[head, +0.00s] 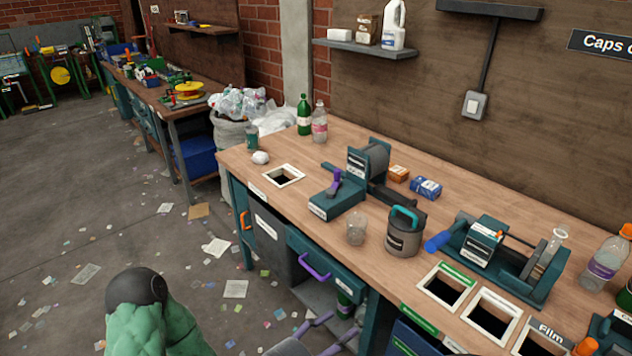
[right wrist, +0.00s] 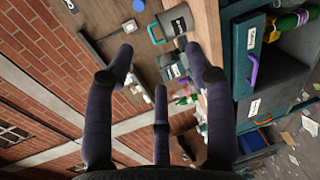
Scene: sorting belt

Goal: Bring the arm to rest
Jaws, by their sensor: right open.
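My right gripper (head: 318,338) shows only in part at the bottom edge of the head view, low in front of the workbench (head: 262,180). In the right wrist view my right gripper (right wrist: 159,66) has its three dark fingers spread apart, with nothing held between them. The bench edge and a grey can with a teal handle (right wrist: 174,25) show beyond the fingers, apart from them. The rest of the right arm is hidden below the head view. My left gripper is not in view.
The bench carries a grey can (head: 405,236), a clear jar (head: 356,228), a teal crank machine (head: 338,201) and framed openings (head: 446,287). A purple handle (head: 314,267) sticks out at the bench front. The littered floor (head: 110,225) at left is mostly free of large obstacles.

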